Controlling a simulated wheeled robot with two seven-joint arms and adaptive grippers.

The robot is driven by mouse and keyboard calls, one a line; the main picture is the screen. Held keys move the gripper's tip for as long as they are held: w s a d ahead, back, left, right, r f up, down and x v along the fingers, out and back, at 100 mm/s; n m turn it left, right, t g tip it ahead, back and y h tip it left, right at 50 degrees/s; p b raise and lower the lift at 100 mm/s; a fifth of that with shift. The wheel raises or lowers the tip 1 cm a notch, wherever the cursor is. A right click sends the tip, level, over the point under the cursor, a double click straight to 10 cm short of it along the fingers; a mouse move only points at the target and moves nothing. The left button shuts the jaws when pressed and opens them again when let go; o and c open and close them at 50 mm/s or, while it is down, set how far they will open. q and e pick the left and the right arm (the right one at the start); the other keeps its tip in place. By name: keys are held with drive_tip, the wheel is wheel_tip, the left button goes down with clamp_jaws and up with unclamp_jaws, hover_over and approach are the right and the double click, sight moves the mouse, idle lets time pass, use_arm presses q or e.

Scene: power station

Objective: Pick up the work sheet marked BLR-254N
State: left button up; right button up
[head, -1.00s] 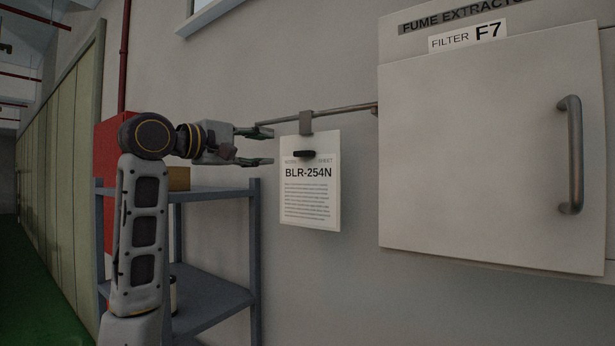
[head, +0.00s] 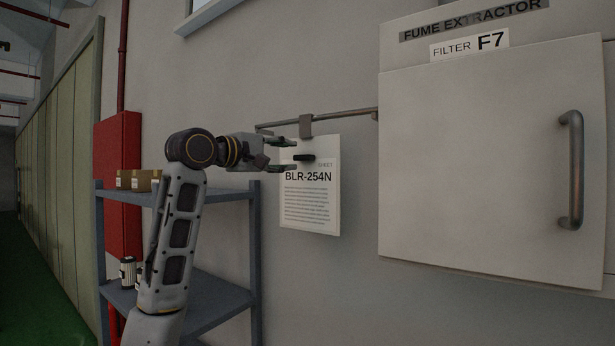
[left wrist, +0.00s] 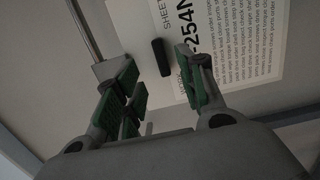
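The work sheet marked BLR-254N (head: 309,205) hangs from a grey clip (head: 306,127) on a rod fixed to the wall. A small black tab (head: 304,158) sits on the sheet's upper part; it also shows in the left wrist view (left wrist: 162,57). My left gripper (head: 296,155) is open at the sheet's upper left, its fingertips close to the tab. In the left wrist view, the tab lies between and just beyond the open green-padded fingers (left wrist: 162,82). Whether they touch the sheet I cannot tell. My right gripper is not in view.
The rod (head: 345,115) runs along the wall above the sheet. A fume extractor cabinet (head: 480,165) with a vertical handle (head: 572,170) stands close on the right. A blue-grey shelf (head: 215,196) with small boxes (head: 137,180) is at lower left, with a red cabinet (head: 125,145) behind.

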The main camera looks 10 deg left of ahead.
sight(300, 157)
use_arm(q)
drive_tip(key=shift+w+d, duration=0.3)
drive_tip(key=shift+w, duration=0.25)
drive_tip(key=shift+w, duration=0.15)
drive_tip(key=shift+p+x, duration=0.95)
drive_tip(key=shift+x, duration=0.3)
drive_tip(key=shift+p+x, duration=0.45)
drive_tip(key=shift+x, duration=0.75)
drive_tip(key=shift+a+f, duration=0.1)
drive_tip(key=shift+f, duration=0.05)
clamp_jaws()
